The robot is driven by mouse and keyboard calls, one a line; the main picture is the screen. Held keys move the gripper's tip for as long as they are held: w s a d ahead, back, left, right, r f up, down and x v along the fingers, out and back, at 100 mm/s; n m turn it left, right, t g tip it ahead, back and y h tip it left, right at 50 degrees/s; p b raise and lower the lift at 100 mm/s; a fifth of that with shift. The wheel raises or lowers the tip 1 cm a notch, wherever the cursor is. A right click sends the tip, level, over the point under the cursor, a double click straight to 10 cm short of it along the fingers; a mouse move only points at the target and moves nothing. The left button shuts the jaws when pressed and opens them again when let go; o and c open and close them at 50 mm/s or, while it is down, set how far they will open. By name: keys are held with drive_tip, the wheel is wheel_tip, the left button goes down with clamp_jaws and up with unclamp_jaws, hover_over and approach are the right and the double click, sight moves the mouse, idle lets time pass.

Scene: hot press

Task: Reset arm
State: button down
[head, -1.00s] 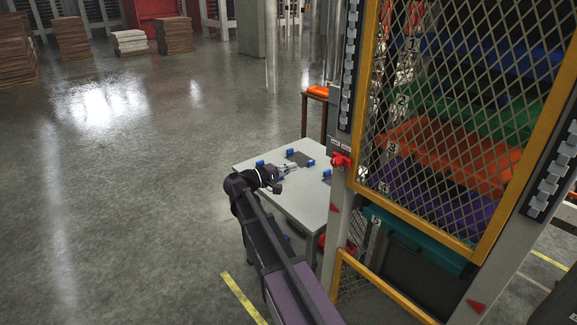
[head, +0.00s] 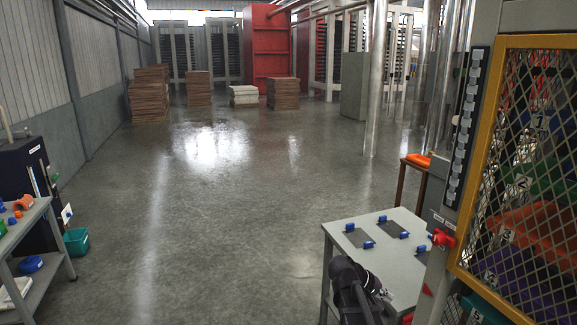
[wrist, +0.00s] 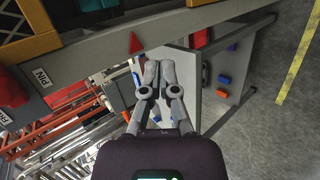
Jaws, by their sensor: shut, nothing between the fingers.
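My gripper (wrist: 154,75) is in the middle of the wrist view, with its two fingers together and nothing between them. In the head view my gripper (head: 383,294) shows at the end of my dark arm, over or beside the near side of a light grey table (head: 400,276); I cannot tell how high above it. The table carries dark plates and several small blue blocks (head: 369,245). Most of my arm is outside the head view's lower edge.
A yellow-framed mesh cage (head: 530,170) with coloured bins stands close on the right, with a red knob (head: 443,238) on its post. A grey workbench (head: 40,262) stands at the left. The floor between is clear; brown stacks (head: 149,94) stand far back.

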drive_tip(key=s+a+f+m+y+b, duration=0.1)
drive_tip(key=s+a+f+y, duration=0.7)
drive_tip(key=s+a+y, duration=0.2)
drive_tip(key=shift+s+a+f+m+g, duration=0.2)
drive_tip(key=shift+s+a+m+g, duration=0.15)
drive_tip(key=shift+s+a, duration=0.6)
drive_tip(key=shift+s+d, duration=0.15)
drive_tip(key=shift+s, duration=0.05)
